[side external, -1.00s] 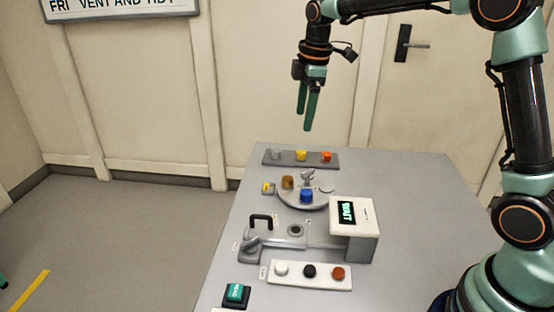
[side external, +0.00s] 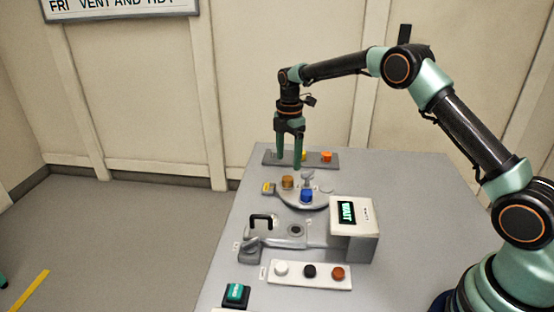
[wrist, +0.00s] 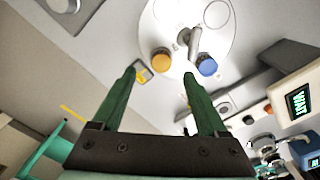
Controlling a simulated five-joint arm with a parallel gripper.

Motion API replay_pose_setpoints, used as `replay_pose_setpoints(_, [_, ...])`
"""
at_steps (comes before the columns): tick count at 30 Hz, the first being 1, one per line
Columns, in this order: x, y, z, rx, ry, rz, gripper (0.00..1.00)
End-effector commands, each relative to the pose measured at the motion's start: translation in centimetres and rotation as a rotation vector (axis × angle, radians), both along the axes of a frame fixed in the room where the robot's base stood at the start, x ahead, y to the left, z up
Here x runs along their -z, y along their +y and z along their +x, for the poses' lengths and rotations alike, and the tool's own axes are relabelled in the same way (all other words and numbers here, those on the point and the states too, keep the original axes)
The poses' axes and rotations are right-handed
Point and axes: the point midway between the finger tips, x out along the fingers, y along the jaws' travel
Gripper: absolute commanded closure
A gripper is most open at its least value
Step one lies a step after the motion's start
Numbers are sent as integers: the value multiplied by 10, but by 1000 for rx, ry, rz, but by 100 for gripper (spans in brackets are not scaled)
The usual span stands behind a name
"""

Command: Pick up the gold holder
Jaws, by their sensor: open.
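The gold holder (side external: 288,181) is a small round knob-like piece on the grey round plate (side external: 318,203), at its left back part. A blue holder (side external: 306,196) stands beside it on the same plate. In the wrist view the gold holder (wrist: 161,60) appears between and just past the fingertips. My gripper (side external: 289,164) is open, with its green fingers pointing down, and looks to be above and behind the gold holder. The fingers (wrist: 159,74) are empty and apart from it. In the side view they partly cover the back rack.
A grey rack (side external: 333,161) with a yellow and an orange piece stands at the back. A metal clamp (side external: 308,177) stands on the plate's middle. A display box (side external: 354,216) reading WAIT stands to the right. A white strip (side external: 325,279) with three knobs lies in front.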

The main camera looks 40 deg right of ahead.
Motion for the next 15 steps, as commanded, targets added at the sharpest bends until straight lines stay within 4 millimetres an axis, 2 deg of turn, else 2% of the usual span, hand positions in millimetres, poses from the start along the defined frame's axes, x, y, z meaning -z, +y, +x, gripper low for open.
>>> replay_pose_setpoints(7, [18,1,-1,0,1,0,24])
replay_pose_setpoints(15, [54,4,-4,1,1,0,24])
